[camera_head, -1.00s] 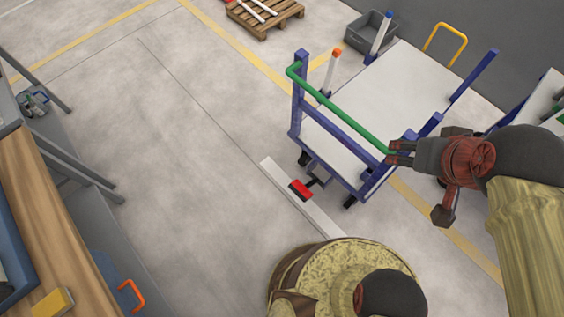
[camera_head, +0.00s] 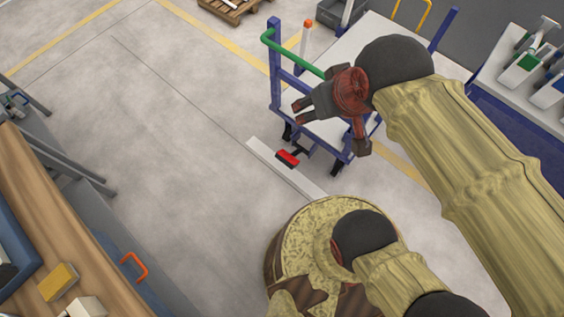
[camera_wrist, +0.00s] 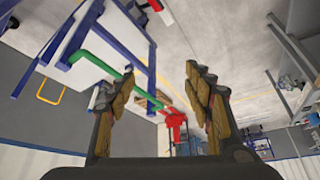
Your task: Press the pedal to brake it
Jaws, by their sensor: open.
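The pedal (camera_head: 288,157) is a small red bar on a dark bracket, low at the near end of a cart (camera_head: 335,130) with blue posts and a green handle (camera_head: 290,52). My gripper (camera_head: 299,111) is open and empty, above the pedal in the picture and in front of the cart's near end. It does not touch the pedal. In the wrist view, my open fingers (camera_wrist: 158,72) frame the cart's blue frame, and its green handle (camera_wrist: 100,62) is at left. A red piece at the top edge there may be the pedal.
A pale strip (camera_head: 310,185) lies on the floor beside the pedal. A wooden bench (camera_head: 60,245) with an orange handle (camera_head: 134,267) stands at left. Another loaded cart (camera_head: 510,80) is at right. The floor between bench and cart is clear.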

